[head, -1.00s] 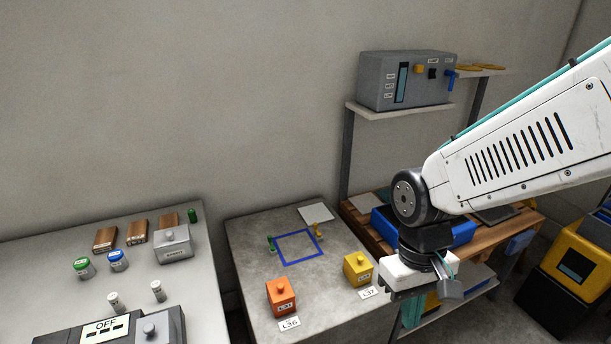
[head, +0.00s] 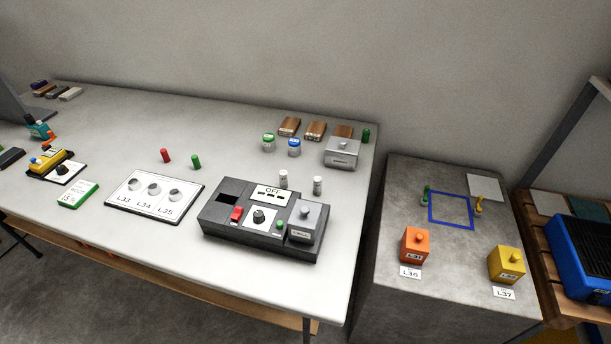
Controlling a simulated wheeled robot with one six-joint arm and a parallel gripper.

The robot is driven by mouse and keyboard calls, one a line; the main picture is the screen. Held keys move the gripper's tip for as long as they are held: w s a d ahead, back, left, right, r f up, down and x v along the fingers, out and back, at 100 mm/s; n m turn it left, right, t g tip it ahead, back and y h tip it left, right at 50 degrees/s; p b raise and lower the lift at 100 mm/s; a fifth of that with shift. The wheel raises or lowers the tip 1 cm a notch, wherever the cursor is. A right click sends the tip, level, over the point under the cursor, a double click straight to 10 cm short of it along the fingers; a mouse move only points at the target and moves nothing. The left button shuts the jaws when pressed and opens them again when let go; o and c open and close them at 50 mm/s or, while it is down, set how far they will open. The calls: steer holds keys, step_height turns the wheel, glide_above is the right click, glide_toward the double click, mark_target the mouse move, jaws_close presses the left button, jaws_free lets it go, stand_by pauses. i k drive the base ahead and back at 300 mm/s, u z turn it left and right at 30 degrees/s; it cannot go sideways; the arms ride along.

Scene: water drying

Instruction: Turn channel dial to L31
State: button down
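A dark console (head: 213,222) stands on the light table, with a display reading OFF (head: 271,194). A black dial (head: 259,217) sits on a white plate in the console, between a red button (head: 237,214) and a green button (head: 280,225). A second dark knob (head: 64,170) is on a white plate by a small yellow device (head: 47,160) at the far left. Neither knob carries a name I can read as the channel dial, and their pointer settings are too small to read. My gripper is not in view.
A grey knobbed block (head: 306,220) sits at the console's right end. A white board (head: 128,203) labelled L33, L34, L35 holds several grey round pieces. Orange (head: 415,246) and yellow (head: 507,265) blocks stand on the grey stand. The table's front left is clear.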

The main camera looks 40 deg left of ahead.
mark_target(258, 216)
steer(key=u, duration=1.5)
steer(key=k, duration=0.5)
steer(key=u, duration=1.15)
steer(key=i, duration=1.05)
steer(key=z, duration=0.25)
